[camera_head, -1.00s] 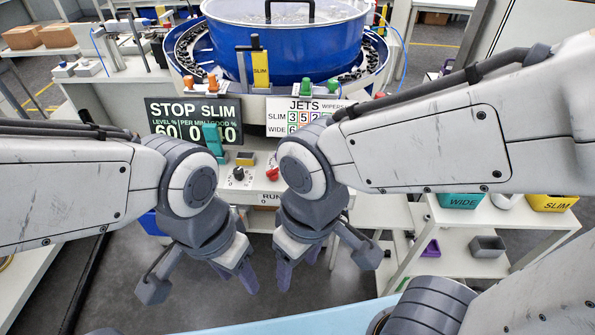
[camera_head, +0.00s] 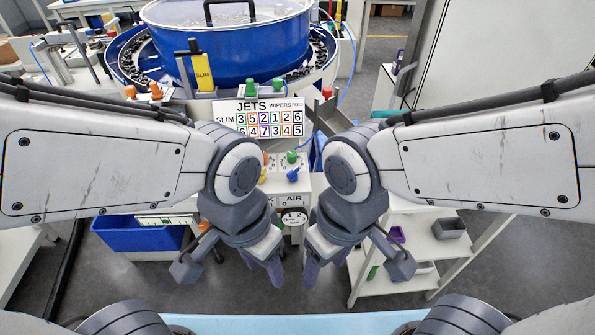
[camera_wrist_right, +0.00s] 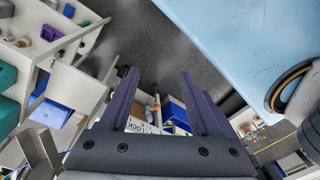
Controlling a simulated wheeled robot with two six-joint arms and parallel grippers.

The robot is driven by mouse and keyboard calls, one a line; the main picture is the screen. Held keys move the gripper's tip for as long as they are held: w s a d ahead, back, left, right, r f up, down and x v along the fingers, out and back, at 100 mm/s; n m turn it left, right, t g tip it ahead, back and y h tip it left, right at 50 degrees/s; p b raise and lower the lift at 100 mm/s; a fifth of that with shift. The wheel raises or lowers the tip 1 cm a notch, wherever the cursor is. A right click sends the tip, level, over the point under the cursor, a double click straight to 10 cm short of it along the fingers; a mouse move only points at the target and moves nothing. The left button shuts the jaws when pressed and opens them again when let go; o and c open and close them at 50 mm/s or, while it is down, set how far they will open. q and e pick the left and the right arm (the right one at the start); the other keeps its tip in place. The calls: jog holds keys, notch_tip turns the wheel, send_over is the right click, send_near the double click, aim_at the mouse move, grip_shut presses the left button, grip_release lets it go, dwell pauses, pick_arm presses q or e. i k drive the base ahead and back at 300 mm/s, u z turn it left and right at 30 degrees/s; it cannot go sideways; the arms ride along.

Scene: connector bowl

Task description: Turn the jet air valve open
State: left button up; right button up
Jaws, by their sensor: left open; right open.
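A small panel marked AIR (camera_head: 292,199) stands on the machine front, with 0 and 1 marks and a round white gauge (camera_head: 293,217) below it. A blue knob (camera_head: 293,175) sits just above the label, and a green knob (camera_head: 291,156) above that. I cannot tell for certain which is the jet air valve. My left gripper (camera_head: 262,266) is open and empty, below and left of the AIR panel. My right gripper (camera_head: 326,265) is open and empty, below and right of it; it shows in the right wrist view (camera_wrist_right: 158,90). Both point down, apart from the knobs. My wrists hide parts of the console.
The JETS board (camera_head: 262,117) and the blue bowl (camera_head: 232,48) stand above the console. A blue bin (camera_head: 138,235) is at lower left. A white shelf (camera_head: 420,248) with small bins is at right. A light blue surface (camera_head: 285,324) lies in front.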

aim_at(293, 176)
jog(key=u, duration=2.3)
jog(key=k, duration=1.1)
jog(key=z, duration=1.7)
jog(key=i, duration=0.5)
jog(key=u, duration=0.1)
